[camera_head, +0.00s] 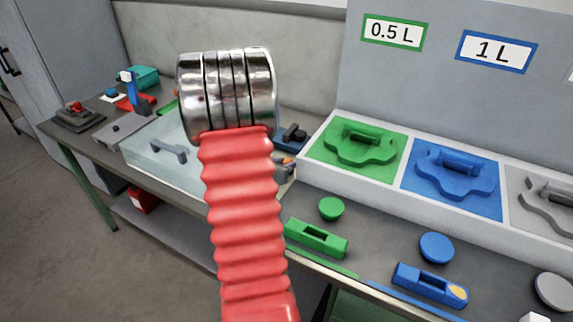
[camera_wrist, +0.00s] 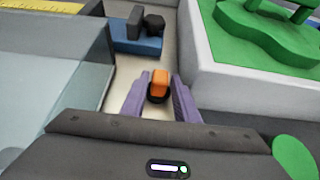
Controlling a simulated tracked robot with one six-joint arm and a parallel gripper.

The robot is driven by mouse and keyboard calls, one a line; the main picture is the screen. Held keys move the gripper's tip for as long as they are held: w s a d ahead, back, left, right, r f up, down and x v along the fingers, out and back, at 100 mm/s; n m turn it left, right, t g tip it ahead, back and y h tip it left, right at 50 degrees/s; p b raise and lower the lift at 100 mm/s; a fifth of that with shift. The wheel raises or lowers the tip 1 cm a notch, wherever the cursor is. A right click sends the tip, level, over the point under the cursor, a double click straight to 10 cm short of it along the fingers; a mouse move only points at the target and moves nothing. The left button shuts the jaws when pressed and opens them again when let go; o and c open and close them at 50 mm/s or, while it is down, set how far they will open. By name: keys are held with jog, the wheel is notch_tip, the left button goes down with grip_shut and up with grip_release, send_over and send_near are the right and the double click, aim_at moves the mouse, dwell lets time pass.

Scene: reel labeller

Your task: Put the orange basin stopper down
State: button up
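The orange basin stopper (camera_wrist: 159,80) shows in the wrist view as a small orange block with a dark rounded part at its near side. In the head view a bit of orange (camera_head: 286,161) shows beside my red arm, which hides most of the gripper.
A blue block with a dark knob (camera_wrist: 138,38) stands just beyond the fingers. The clear tray (camera_wrist: 52,88) is at left, the white holder (camera_wrist: 208,82) with a green shape (camera_wrist: 265,28) at right. A green disc (camera_head: 331,208) and green block (camera_head: 316,239) lie nearer on the bench.

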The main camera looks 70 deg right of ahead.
jog(key=v, duration=0.9)
jog(key=shift+a+r, duration=0.1)
jog(key=shift+a, duration=0.15)
dwell(0.5)
jog(key=w+a+r+m+t+y, duration=0.1)
jog(key=w+a+r+m, duration=0.15)
jog(key=a, duration=0.35)
jog(key=w+a+r+m+y, duration=0.1)
jog(key=w+a+r+m, duration=0.1)
jog(key=a+r+m, duration=0.3)
jog(key=w+a+r+m+t+y, duration=0.1)
jog(key=w+a+m, duration=0.15)
jog(key=a, duration=0.55)
jog(key=a+r+m+t+y, duration=0.2)
jog(key=a+m+y, duration=0.1)
jog(key=a, duration=1.2)
jog(key=a+r+m+t+y, duration=0.3)
jog(key=a+y, duration=0.3)
jog(key=a, duration=1)
jog(key=shift+w+t, duration=0.3)
jog(key=shift+w, duration=0.15)
